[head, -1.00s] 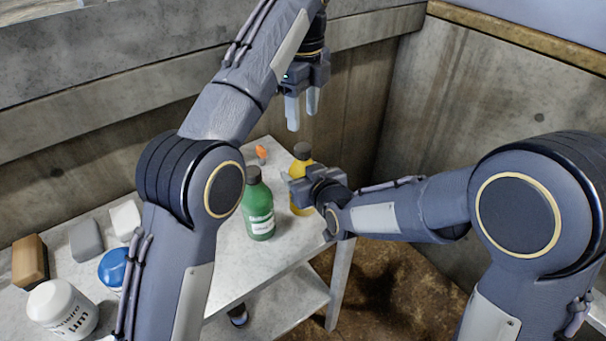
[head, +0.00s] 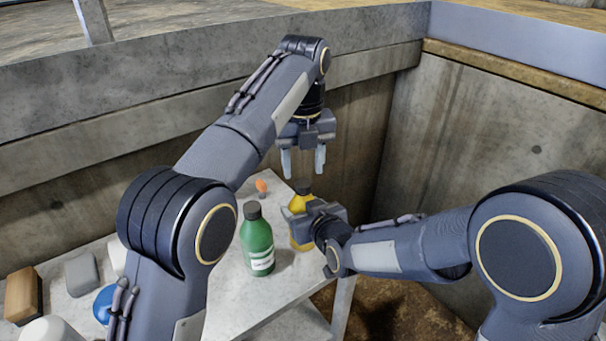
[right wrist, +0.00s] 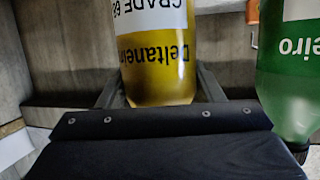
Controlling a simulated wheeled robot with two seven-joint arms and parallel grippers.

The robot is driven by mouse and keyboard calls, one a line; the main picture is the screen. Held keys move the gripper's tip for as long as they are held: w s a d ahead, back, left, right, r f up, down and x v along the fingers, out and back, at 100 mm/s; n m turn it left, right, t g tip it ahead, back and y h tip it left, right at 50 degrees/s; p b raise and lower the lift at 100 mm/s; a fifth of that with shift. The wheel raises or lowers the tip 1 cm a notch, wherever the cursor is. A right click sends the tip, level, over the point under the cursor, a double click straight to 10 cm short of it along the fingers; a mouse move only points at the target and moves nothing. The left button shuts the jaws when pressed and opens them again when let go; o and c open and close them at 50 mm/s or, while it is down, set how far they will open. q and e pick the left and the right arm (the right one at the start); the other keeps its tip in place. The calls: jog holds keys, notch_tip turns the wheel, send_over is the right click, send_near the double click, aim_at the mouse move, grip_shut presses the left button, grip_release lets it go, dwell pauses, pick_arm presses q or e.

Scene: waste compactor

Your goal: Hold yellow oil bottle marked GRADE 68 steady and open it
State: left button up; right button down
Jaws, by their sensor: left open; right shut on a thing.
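The yellow oil bottle (head: 297,203) with a dark cap (head: 303,187) stands near the table's right end in the head view. In the right wrist view the bottle (right wrist: 158,70) appears upside down, with "GRADE 68" on its white label. My right gripper (head: 300,226) is shut on the bottle's body from the right, one finger on each side. My left gripper (head: 304,163) is open and empty, fingers pointing down, above the capped top and apart from it. The bottle's lower part is partly hidden by my right gripper.
A green bottle (head: 257,243) stands close to the left of the yellow one and also shows in the right wrist view (right wrist: 290,75). A small orange item (head: 262,186) lies behind. Grey (head: 81,273) and brown (head: 22,295) blocks are at the left. Concrete walls (head: 480,140) rise behind.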

aim_at(303, 182)
pick_arm(q)
jog(key=shift+f, duration=1.85)
jog(key=shift+c, duration=0.4)
